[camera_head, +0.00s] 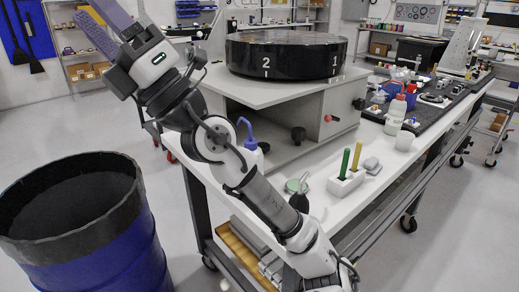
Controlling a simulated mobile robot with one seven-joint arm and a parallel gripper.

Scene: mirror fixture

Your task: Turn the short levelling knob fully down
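The fixture is a grey stand (240,92) on the white bench, topped by a wide black round drum (290,55) marked 2 and 1. Under its top plate is a round black knob (298,134) on the front side. A second black knob (359,103) shows at the right side, near a small red-tipped handle (331,118). I cannot tell which knob is the short levelling one. My gripper (88,10) is raised at the upper left, away from the fixture.
A blue drum-shaped bin (85,230) stands on the floor at left. My arm crosses in front of the bench.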

